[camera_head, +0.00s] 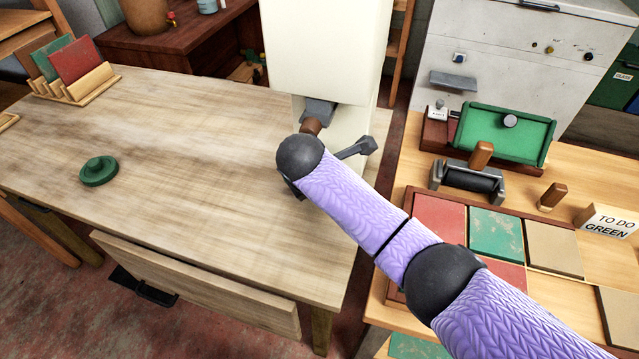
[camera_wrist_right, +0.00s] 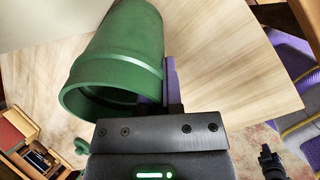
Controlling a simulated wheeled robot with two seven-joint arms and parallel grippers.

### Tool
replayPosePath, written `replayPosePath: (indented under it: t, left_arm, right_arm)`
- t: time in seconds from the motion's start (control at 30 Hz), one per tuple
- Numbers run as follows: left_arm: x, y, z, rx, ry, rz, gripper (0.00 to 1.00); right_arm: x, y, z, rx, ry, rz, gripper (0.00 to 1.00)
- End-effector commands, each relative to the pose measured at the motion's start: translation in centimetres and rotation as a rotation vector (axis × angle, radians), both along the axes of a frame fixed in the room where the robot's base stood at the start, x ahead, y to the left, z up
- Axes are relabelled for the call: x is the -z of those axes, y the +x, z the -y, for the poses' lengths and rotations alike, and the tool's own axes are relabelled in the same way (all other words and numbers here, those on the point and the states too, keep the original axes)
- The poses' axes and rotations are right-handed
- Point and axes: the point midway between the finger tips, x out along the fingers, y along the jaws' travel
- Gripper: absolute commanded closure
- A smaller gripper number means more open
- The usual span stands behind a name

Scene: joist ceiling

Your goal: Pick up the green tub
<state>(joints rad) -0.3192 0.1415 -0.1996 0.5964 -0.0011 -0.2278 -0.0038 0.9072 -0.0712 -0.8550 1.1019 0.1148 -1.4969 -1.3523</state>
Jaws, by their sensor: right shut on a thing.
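The green tub (camera_wrist_right: 115,45) shows in the right wrist view, with its open rim facing down and left in the picture. My right gripper (camera_wrist_right: 170,80) is shut on the tub at its rim side. My left gripper is in neither view.
A round green lid (camera_head: 99,171) lies on the wooden table (camera_head: 200,130), whose middle is clear. A cream cabinet (camera_head: 325,45) stands behind my wrist. The right-hand table holds coloured tiles (camera_head: 495,233), a roller (camera_head: 468,180) and a green tray (camera_head: 505,133).

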Motion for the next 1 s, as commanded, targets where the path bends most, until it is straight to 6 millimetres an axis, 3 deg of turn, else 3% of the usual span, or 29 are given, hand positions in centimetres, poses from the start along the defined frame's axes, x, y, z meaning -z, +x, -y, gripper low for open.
replayPosePath:
  t: [0.17, 0.33, 1.0]
  left_arm:
    - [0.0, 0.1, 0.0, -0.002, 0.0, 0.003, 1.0]
    - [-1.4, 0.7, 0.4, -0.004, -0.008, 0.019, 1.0]
    - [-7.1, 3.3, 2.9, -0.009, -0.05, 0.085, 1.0]
  right_arm:
    - [0.2, -0.1, 0.2, 0.003, -0.004, -0.007, 1.0]
    - [-1.7, -0.4, 0.0, 0.001, -0.004, -0.002, 1.0]
    - [-1.6, -15.0, -4.9, -0.004, 0.002, 0.001, 1.0]
